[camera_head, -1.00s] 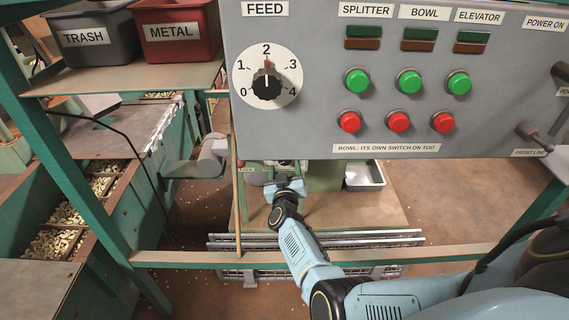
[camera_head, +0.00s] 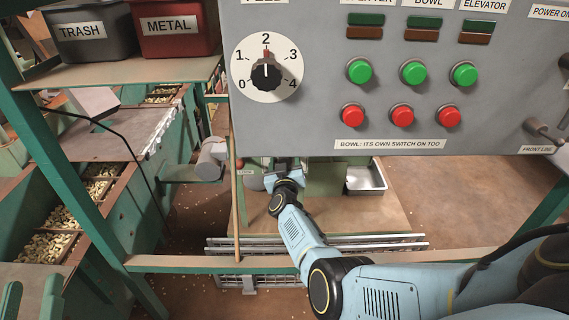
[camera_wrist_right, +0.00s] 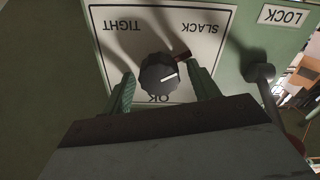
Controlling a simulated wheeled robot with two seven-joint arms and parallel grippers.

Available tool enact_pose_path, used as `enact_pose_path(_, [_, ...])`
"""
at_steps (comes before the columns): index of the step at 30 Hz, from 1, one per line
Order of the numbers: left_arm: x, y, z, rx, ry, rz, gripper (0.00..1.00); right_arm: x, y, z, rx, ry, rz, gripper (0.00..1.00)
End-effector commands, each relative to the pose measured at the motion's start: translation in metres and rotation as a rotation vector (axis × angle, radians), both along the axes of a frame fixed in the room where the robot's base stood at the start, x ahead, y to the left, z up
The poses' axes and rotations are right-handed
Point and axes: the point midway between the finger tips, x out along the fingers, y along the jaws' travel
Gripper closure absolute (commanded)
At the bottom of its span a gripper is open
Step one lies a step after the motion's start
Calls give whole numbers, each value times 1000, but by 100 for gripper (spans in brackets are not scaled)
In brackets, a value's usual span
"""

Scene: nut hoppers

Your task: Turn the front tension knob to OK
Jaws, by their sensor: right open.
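The front tension knob (camera_wrist_right: 160,73) is black with a white line and sits on a white plate (camera_wrist_right: 215,25) in the right wrist view. The plate's words are upside down: TIGHT upper left, SLACK upper right, OK below the knob. The white line points right and slightly up, away from OK. A dark red tab (camera_wrist_right: 182,54) lies beside the knob on the SLACK side. My right gripper (camera_wrist_right: 164,88) is open, one green finger each side of the knob, with visible gaps. In the head view it (camera_head: 284,172) is below the panel. My left gripper (camera_head: 32,292) is open and empty at lower left.
A LOCK label (camera_wrist_right: 284,16) and a grey lever (camera_wrist_right: 262,78) are right of the plate. The grey control panel (camera_head: 320,110) with FEED dial (camera_head: 266,72) hangs above my right gripper. A metal tray (camera_head: 366,178) is to its right. A green frame rail (camera_head: 190,263) crosses in front.

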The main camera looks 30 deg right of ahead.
Motion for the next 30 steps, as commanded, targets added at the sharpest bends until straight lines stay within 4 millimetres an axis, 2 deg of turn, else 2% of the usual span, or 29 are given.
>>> enact_pose_path(5, [0, 0, 0, 0, -1, 0, 64, 0, 0, 0, 0, 0, 0, 40])
enact_pose_path(6, [0, 0, 0, 0, -1, 0, 64, 0, 0, 0, 0, 0, 0, 42])
enact_pose_path(16, [0, 0, 0, 0, 1, 0, 64, 0, 0, 0, 0, 0, 0, 84])
enact_pose_path(23, [0, 0, 0, 0, 1, 1, 64, 0, 0, 0, 16, -11, 0, 84])
enact_pose_path(30, [0, 0, 0, 0, 2, 1, 64, 0, 0, 0, 106, -66, 0, 84])
